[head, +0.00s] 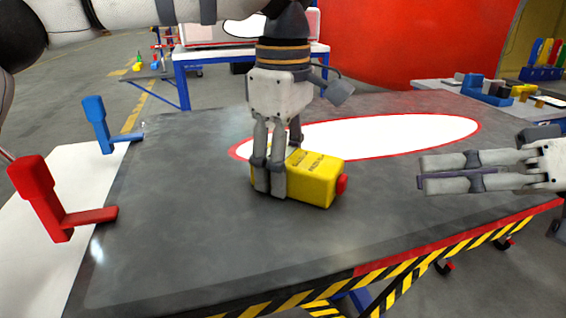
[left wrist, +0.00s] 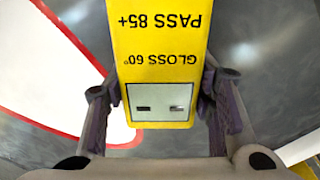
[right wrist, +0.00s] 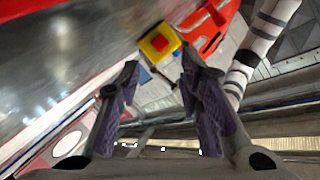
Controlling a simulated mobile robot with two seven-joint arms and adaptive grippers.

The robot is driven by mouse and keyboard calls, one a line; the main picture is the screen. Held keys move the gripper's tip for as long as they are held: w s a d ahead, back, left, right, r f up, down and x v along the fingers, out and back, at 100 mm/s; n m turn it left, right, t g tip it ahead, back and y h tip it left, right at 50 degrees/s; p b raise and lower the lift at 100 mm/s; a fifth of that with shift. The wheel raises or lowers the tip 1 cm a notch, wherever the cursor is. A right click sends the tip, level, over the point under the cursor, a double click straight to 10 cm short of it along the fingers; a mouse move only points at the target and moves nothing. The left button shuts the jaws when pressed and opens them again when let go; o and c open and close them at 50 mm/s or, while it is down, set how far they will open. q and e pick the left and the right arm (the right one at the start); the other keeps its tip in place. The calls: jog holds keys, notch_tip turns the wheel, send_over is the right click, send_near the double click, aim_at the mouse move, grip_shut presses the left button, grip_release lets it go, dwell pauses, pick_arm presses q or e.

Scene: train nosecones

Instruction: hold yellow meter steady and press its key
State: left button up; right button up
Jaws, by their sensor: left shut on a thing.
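The yellow meter (head: 312,182) lies on the dark grey table with black lettering on top. Its red key (head: 342,184) sticks out of its right end. My left gripper (head: 270,188) comes down from above and is shut on the meter's left part. In the left wrist view the meter (left wrist: 160,40) sits between the fingers, its text "PASS 85+" and "GLOSS 60°" upside down, with a grey panel near the end. My right gripper (head: 440,172) is open and empty, to the right of the key and apart from it. In the right wrist view the red key (right wrist: 158,42) shows beyond the fingertips.
The table bears a white oval with a red rim (head: 400,135) behind the meter. A red bracket (head: 50,200) and a blue bracket (head: 105,130) stand at the left edge. The front edge has yellow-black stripes (head: 400,272). Table space between meter and right gripper is clear.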

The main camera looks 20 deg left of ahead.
jog(key=shift+r, duration=0.15)
dwell(0.3)
grip_shut()
dwell(0.8)
